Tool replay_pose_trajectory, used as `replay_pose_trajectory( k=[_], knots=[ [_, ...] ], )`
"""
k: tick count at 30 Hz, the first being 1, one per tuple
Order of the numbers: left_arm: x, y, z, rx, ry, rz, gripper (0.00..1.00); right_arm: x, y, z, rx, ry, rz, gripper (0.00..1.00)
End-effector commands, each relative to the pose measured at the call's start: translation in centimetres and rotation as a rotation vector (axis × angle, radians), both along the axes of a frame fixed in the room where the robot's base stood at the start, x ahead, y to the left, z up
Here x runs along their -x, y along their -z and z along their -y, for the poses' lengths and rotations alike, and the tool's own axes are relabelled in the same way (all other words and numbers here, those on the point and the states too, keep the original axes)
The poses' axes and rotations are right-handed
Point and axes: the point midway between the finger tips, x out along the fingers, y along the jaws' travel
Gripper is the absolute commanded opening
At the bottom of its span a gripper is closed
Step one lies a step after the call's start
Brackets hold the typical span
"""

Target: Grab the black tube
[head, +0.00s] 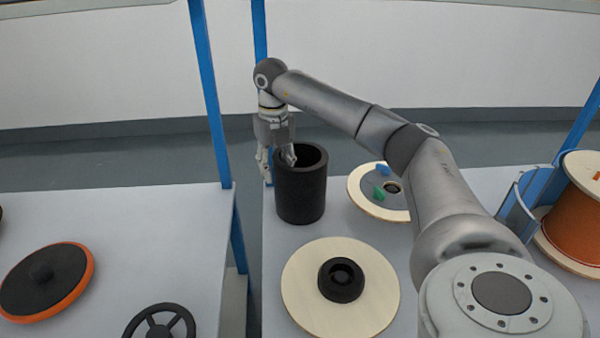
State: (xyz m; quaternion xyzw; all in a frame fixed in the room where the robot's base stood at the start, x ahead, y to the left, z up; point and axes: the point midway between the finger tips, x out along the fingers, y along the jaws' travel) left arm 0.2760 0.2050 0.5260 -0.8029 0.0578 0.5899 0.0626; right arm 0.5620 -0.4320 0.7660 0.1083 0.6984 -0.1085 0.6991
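The black tube (301,191) stands upright on the right table, near its left edge, with its open top facing up. My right gripper (276,163) points down at the left side of the tube's rim. Its fingers are spread apart, one at the outer left side and the other at the rim or just inside the opening. I cannot tell whether the fingers touch the wall. My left gripper is not in view.
A wooden disc with a black hub (341,288) lies in front of the tube. Another disc with small green and blue pieces (377,196) is to its right. An orange cable spool (577,215) stands far right. A gap separates the left table (150,230).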

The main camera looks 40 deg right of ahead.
Motion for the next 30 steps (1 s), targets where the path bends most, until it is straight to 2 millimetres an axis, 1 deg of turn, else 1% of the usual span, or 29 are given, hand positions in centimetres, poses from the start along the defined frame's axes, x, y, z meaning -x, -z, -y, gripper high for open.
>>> replay_pose_trajectory(
  k=[1, 2, 3, 5, 7, 11, 17, 20, 24, 27, 30],
  knots=[
    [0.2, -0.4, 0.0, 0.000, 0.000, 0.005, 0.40, 0.2, 0.8, 0.0, 0.001, 0.000, -0.003, 0.40],
    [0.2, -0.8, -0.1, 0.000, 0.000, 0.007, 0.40, 0.3, 1.1, 0.0, 0.001, 0.000, -0.004, 0.40],
    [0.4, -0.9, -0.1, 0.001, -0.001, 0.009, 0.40, 0.4, 2.0, 0.1, 0.001, -0.001, -0.004, 0.40],
    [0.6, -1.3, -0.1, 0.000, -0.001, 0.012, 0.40, 0.6, 3.0, 0.1, 0.001, 0.000, -0.004, 0.40],
    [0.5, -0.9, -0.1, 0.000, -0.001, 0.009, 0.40, 0.5, 3.8, 0.1, 0.000, 0.000, -0.003, 0.40],
    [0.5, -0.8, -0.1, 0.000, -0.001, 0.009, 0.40, 0.5, 4.5, 0.1, 0.000, 0.000, -0.002, 0.40],
    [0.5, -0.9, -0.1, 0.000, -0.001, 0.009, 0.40, 0.5, 4.5, 0.1, 0.001, 0.000, -0.001, 0.40],
    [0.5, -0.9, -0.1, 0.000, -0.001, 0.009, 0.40, 0.5, 4.5, 0.1, 0.001, 0.000, -0.001, 0.30],
    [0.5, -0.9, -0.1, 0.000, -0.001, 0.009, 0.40, 0.5, 4.5, 0.1, 0.000, 0.000, -0.001, 0.12],
    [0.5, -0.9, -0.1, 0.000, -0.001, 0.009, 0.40, 0.5, 4.5, 0.1, 0.000, 0.000, -0.001, 0.00],
    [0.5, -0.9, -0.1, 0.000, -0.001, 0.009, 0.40, 0.5, 4.4, 0.1, 0.000, 0.000, -0.001, 0.00]
  ],
)
